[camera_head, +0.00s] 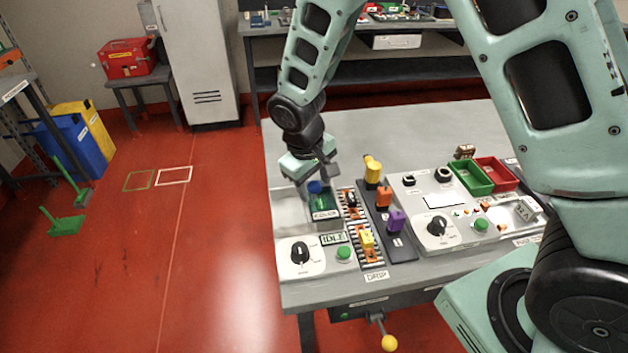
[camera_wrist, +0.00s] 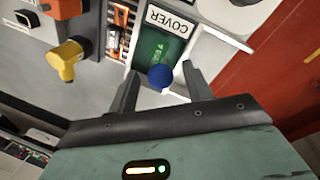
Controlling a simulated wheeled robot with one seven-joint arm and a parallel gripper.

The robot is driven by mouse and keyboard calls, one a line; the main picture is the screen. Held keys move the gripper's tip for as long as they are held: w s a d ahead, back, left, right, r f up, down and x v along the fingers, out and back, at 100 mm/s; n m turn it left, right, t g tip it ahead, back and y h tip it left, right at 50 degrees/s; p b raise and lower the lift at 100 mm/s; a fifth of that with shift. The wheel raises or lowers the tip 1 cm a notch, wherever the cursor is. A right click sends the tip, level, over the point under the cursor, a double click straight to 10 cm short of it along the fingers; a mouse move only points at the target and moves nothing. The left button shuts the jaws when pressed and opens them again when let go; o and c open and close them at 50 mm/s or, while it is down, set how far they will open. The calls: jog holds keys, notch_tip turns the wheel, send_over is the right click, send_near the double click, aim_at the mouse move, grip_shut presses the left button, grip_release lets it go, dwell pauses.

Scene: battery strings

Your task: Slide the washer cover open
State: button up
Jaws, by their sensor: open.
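The washer cover shows in the wrist view as a pale frame with a COVER label (camera_wrist: 170,22) and a dark green window (camera_wrist: 153,48). In the head view the green panel (camera_head: 324,205) sits on the washer unit at the left of the bench. A round blue knob (camera_wrist: 160,77) stands at the cover's near edge; it also shows in the head view (camera_head: 314,187). My gripper (camera_wrist: 161,72) is open, with one finger on each side of the knob. I cannot tell whether either finger touches it. The fingers partly hide the unit in the head view.
Below the cover are an IDLE display (camera_head: 334,238), a black dial (camera_head: 300,252) and a green button (camera_head: 344,253). To the right are a roller strip (camera_head: 353,205) and a dark rack (camera_head: 400,247) with yellow, orange and purple pieces. Green (camera_head: 472,176) and red bins stand farther right.

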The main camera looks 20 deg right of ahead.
grip_shut()
jog(key=w+a, duration=0.1)
jog(key=a, duration=0.7)
jog(key=shift+w, duration=0.3)
jog(key=shift+a, duration=0.1)
grip_release()
jog(key=s+a+r+b, duration=0.1)
jog(key=a+r+b, duration=0.2)
jog(key=r, duration=1.4)
jog(key=shift+s, duration=0.15)
